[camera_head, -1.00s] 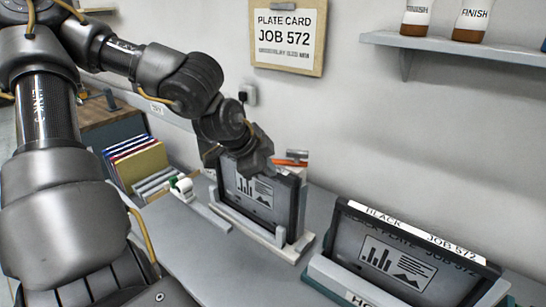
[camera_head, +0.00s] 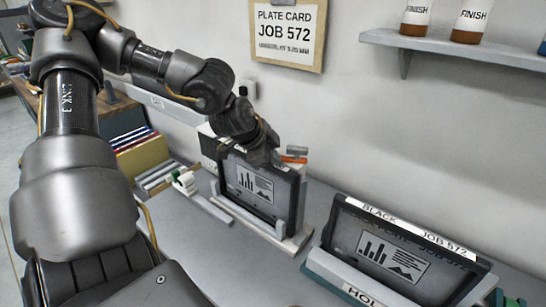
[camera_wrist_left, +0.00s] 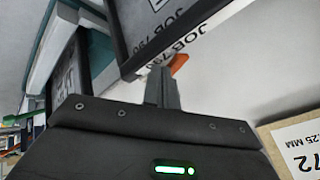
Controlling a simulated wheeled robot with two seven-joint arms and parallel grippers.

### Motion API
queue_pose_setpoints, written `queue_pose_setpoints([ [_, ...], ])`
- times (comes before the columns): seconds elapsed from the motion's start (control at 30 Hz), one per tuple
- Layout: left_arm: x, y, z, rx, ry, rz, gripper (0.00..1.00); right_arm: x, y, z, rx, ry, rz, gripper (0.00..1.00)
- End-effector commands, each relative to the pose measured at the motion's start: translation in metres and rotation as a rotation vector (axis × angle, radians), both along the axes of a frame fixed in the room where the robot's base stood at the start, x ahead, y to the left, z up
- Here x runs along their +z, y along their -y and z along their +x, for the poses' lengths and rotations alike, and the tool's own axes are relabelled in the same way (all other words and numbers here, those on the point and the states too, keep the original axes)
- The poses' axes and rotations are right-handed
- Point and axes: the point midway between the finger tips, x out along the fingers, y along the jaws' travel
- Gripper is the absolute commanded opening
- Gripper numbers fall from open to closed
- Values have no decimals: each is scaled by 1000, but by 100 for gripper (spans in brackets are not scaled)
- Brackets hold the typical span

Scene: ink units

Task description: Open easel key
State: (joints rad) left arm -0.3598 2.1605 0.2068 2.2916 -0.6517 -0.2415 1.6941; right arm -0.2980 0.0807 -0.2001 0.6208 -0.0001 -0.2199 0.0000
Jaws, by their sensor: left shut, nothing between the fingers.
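The small orange and grey easel key (camera_head: 294,156) sits at the top right corner of a dark framed plate (camera_head: 258,190) with a chart drawing, standing in a pale easel (camera_head: 264,228). My left gripper (camera_head: 270,157) is beside the key, at the plate's top edge. In the left wrist view its shut, empty fingers (camera_wrist_left: 162,88) point toward the orange part of the key (camera_wrist_left: 178,63), close to the plate's edge. Whether they touch the key I cannot tell. The fingertips are partly hidden in the head view. My right gripper is out of view.
A second black plate marked JOB 572 (camera_head: 395,250) stands in a holder at the right. A tape dispenser (camera_head: 186,182) and files (camera_head: 140,155) are at the left. A shelf (camera_head: 470,48) with bottles and a JOB 572 card (camera_head: 290,32) are on the wall behind.

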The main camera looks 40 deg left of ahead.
Motion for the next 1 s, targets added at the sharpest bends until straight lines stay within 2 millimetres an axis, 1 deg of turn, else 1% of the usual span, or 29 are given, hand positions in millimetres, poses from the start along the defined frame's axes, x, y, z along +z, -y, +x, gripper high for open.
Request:
queue_pose_setpoints([
  [0.57, -1, -8, 4, -126, 4, -2, 0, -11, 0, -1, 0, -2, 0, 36],
  [1.0, -2, -21, 14, -382, 3, -1, 0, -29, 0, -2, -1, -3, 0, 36],
])
